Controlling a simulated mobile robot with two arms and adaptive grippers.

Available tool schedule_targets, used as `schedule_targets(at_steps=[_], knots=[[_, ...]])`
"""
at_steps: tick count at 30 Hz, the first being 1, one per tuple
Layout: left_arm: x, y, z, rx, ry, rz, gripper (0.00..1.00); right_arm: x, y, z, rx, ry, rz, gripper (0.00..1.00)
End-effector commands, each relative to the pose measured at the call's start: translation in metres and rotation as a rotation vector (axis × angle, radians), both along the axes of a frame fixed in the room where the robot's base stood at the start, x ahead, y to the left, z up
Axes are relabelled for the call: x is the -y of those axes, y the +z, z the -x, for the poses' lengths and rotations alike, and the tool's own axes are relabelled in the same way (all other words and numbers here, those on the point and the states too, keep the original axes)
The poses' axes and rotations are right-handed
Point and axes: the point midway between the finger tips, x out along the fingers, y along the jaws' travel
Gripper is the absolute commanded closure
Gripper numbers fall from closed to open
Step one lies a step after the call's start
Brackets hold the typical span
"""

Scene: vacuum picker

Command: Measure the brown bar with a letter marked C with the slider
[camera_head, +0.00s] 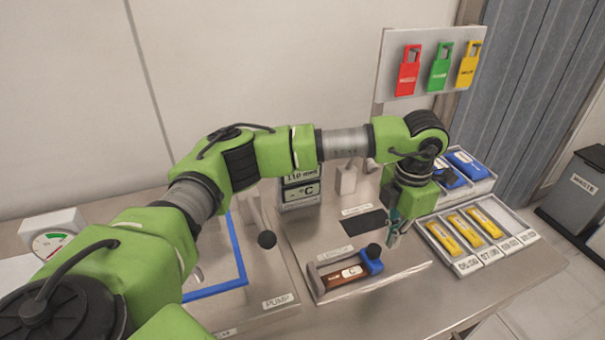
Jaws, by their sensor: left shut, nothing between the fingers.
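The brown bar (346,281) with a white label marked C lies in the measuring fixture on the table. The blue slider (370,263) with a black knob is at the bar's right end and seems to touch it. A display (301,190) behind the fixture shows a reading in mm, which looks like 110, and the letter C below. My left gripper (394,236) is shut and empty, pointing down just right of the slider's knob and apart from it. My right gripper is not in view.
A tray (455,266) with several yellow packets and a tray of blue items stand at the right. A blue-framed pump area (241,262) and a gauge (53,235) are at the left. Red, green and yellow tags (439,66) hang on a board behind.

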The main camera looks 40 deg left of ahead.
Motion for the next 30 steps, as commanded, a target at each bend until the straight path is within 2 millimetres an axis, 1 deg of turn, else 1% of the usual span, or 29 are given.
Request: schedule_targets(at_steps=[1, 21, 24, 30], knots=[[0.0, 0.007, 0.0, 0.001, 0.0, 0.0, 1.0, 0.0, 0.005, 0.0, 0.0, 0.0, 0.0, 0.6], [0.0, 0.061, 0.0, 0.001, 0.0, 0.001, 1.0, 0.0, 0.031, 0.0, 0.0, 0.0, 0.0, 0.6], [0.0, 0.066, 0.0, 0.001, 0.0, 0.001, 1.0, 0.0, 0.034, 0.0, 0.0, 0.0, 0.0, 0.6], [0.0, 0.066, 0.0, 0.001, 0.0, 0.001, 1.0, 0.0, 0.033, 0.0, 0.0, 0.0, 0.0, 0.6]])
